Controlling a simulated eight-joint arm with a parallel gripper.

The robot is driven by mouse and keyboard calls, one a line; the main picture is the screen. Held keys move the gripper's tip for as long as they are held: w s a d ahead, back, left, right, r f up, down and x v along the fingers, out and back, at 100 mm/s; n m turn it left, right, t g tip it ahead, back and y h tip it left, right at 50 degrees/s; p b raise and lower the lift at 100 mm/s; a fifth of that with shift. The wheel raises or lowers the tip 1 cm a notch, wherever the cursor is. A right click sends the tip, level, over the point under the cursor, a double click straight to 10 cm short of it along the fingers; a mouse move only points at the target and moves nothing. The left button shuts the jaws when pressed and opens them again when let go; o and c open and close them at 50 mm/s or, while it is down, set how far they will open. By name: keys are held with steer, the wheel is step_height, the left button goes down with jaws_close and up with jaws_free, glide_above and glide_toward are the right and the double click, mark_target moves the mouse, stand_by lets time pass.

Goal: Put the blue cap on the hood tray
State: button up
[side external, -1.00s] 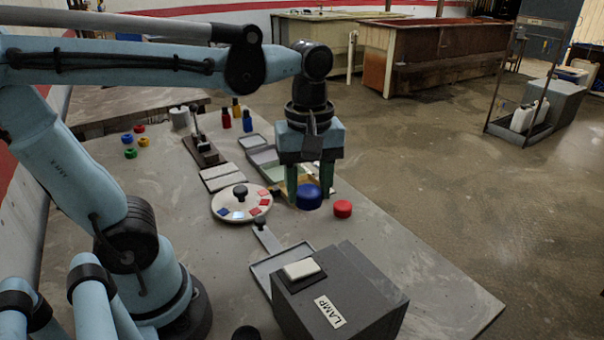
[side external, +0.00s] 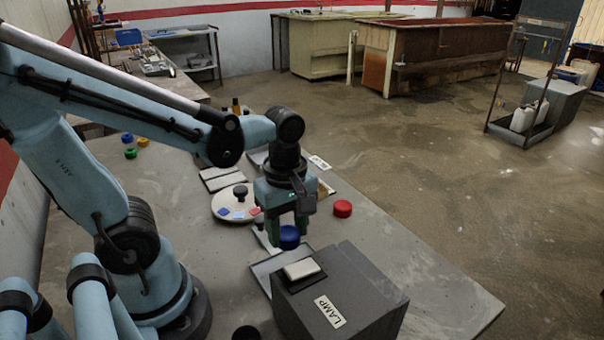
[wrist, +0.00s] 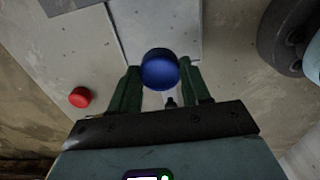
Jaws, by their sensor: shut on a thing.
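The blue cap (side external: 289,238) is held between the green fingers of my gripper (side external: 288,224). In the wrist view the cap (wrist: 160,70) sits between the two fingertips (wrist: 158,80). A shallow grey tray (side external: 264,270) lies beside the LAMP box and looks like the hood tray. Its pale surface (wrist: 155,22) seems to show beyond the cap in the wrist view. The cap appears raised near the tray's far edge; its exact height is unclear. My gripper hides part of that edge.
The dark LAMP box (side external: 345,300) with a white switch stands close to the tray. A red cap (side external: 342,208) stands to the right of my gripper. A round dial plate (side external: 228,204) lies to the left. The table at front right is clear.

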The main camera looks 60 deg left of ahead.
steer(key=shift+f, duration=3.2)
steer(key=shift+f, duration=0.3)
steer(key=o, duration=0.9)
steer(key=shift+r, duration=4.05)
